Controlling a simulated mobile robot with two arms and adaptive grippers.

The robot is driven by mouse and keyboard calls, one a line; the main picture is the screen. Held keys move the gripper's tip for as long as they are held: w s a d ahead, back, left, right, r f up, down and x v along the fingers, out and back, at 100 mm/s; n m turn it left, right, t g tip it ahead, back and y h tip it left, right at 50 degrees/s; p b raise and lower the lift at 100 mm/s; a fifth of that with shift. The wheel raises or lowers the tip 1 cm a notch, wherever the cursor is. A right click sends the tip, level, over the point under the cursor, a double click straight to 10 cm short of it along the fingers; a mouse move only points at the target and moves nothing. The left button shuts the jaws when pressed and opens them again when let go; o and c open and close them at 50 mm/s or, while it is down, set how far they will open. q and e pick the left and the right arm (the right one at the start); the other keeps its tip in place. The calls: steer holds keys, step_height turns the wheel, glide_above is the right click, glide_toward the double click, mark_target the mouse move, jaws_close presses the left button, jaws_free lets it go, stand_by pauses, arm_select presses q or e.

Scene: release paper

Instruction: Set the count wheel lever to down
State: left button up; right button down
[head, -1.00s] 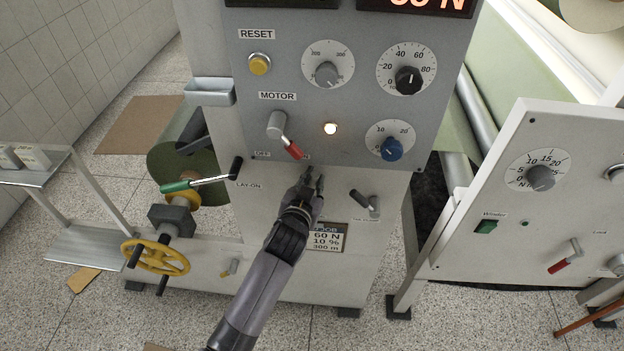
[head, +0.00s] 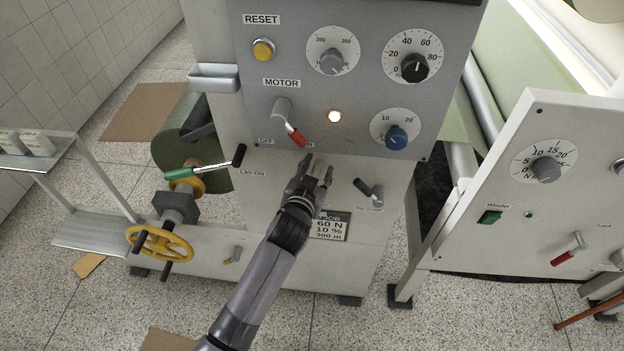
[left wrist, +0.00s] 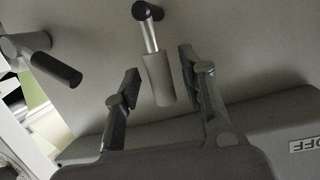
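My left gripper (head: 318,168) is open below the control panel, in front of the machine's white lower face. In the left wrist view its two fingers (left wrist: 158,66) stand apart, one on each side of a lever (left wrist: 157,75) with a light grey grip, a metal rod and a dark pivot. The grip points towards the control box; I see gaps on both sides. The gripper hides this lever in the head view. A second lever (head: 369,191) with a dark handle is to the right, also in the left wrist view (left wrist: 55,70). No readable label marks the count wheel lever. My right gripper is not in view.
The red-handled motor lever (head: 290,128) is just above the gripper. A green-handled lay-on lever (head: 205,170) and yellow handwheel (head: 160,244) are to the left. A job plate (head: 331,227) is beside the forearm. A second panel (head: 500,225) stands at right.

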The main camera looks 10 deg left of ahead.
arm_select(q)
steer(key=v, duration=1.1)
steer(key=shift+s, duration=0.25)
steer(key=s+a+f+g+b, duration=0.15)
steer(key=s+f, duration=0.25)
steer(key=f, duration=0.8)
steer(key=s+a+f+g, duration=0.1)
steer(key=s+f+g, duration=0.25)
steer(key=f, duration=0.95)
steer(key=s+a+f+g+b, duration=0.15)
steer(key=s+f, duration=0.35)
steer(key=f, duration=0.7)
steer(key=s+a+f+g, duration=0.2)
steer(key=s+a+f, duration=0.2)
steer(key=s, duration=0.5)
steer(key=s+a+f+n+g+y, duration=0.1)
steer(key=s+a+f+g, duration=0.2)
steer(key=s+f, duration=0.5)
steer(key=s+a+f+g+y, duration=0.1)
steer(key=s+a+f, duration=0.4)
steer(key=s, duration=0.7)
step_height(320, 180, down, 2)
steer(key=shift+s+a+f+n+g+b, duration=0.1)
steer(key=shift+s+a+n+g+b, duration=0.15)
steer(key=shift+g+b, duration=0.3)
steer(key=shift+w+d, duration=0.1)
steer(key=shift+w, duration=0.05)
